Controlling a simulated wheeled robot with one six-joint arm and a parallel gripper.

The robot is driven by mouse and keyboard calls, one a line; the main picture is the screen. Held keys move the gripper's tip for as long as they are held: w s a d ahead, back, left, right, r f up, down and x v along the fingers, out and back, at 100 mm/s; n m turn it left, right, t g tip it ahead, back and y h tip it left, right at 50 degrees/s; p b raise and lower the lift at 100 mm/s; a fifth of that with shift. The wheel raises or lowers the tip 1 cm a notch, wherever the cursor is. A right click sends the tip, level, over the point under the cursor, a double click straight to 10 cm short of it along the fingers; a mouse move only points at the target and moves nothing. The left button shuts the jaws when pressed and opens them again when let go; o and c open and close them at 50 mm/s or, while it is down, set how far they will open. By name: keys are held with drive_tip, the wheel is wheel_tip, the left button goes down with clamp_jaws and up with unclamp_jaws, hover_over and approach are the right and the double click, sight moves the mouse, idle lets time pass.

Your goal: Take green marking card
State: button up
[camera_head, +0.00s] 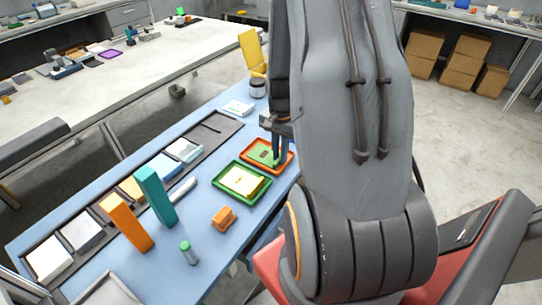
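A green card (256,158) with a small dark patch lies in an orange tray (246,166) on the blue table. My gripper (280,161) points down over the right part of this tray, with its fingertips close to the card's right side. The fingers partly hide that side, and I cannot tell whether they touch the card or how far apart they are. A green tray (235,195) holding yellow cards (242,181) stands just in front of the orange tray.
On the blue table (205,270) stand a teal block (155,196), an orange block (126,222), a small orange item (223,218) and a green-capped bottle (189,252). A dark compartment rack (222,128) runs along the left. A jar (257,88) and a yellow holder (252,50) stand at the back.

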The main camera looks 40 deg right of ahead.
drive_tip(key=shift+f, duration=0.2)
clamp_jaws()
drive_tip(key=shift+r, duration=0.15)
wheel_tip(320, 180, up, 10)
drive_tip(key=b, duration=0.2)
idle(0.4)
drive_tip(key=shift+c, duration=0.9)
unclamp_jaws()
clamp_jaws()
